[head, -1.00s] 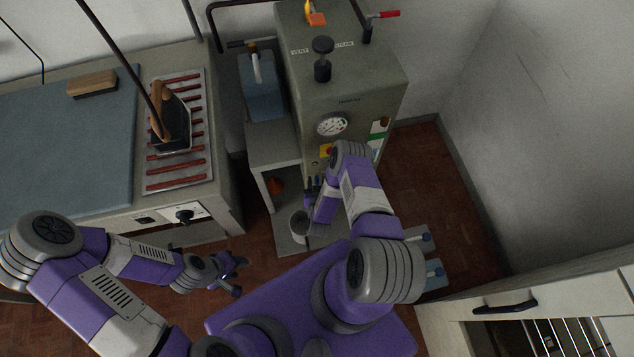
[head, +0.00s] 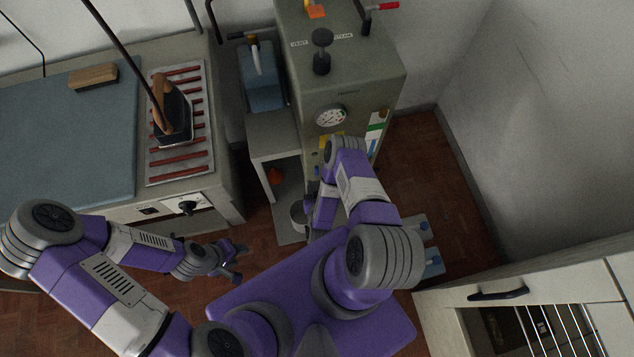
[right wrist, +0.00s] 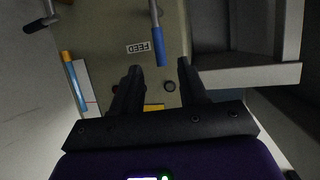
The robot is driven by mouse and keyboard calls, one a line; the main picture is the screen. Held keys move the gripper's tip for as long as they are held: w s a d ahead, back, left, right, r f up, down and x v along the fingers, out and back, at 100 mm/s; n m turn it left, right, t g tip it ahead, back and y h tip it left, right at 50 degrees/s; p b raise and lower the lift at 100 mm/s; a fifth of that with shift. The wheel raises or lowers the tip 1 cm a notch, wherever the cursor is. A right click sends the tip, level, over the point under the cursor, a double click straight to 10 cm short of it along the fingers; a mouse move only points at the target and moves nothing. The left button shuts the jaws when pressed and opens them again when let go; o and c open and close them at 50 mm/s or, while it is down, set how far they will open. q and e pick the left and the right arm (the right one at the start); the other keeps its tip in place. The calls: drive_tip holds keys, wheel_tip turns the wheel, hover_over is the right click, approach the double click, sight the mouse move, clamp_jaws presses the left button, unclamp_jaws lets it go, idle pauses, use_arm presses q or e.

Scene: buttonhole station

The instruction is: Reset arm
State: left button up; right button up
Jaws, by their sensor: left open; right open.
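My left gripper (head: 232,262) is open and empty, low over the floor in front of the ironing station. My right arm is folded in front of the grey boiler cabinet (head: 375,73). My right gripper (right wrist: 159,67) is open in the right wrist view, with its two dark fingers apart, facing the cabinet front. A blue-handled lever (right wrist: 158,46) and a FEED label (right wrist: 138,48) show beyond and between the fingertips. I see no object held; contact with the lever cannot be told. In the head view the right fingers are mostly hidden.
An iron (head: 173,115) stands on a red-barred rest beside a blue pressing surface (head: 60,140) with a brush (head: 93,77). A low shelf stand (head: 272,135) is left of the cabinet. A white counter (head: 560,275) is at right. Floor (head: 425,150) is open right of the cabinet.

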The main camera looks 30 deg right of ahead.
idle(0.3)
drive_tip(key=a+r+n+g+y, duration=0.1)
drive_tip(key=a+r+g+y, duration=0.4)
drive_tip(key=a+y, duration=0.25)
drive_tip(key=s+a+r+n+g+y, duration=0.2)
drive_tip(key=s+a+r+g, duration=0.4)
drive_tip(key=s+r, duration=0.3)
drive_tip(key=shift+s+a+y, duration=0.55)
drive_tip(key=shift+s+y, duration=0.2)
drive_tip(key=shift+s, duration=0.05)
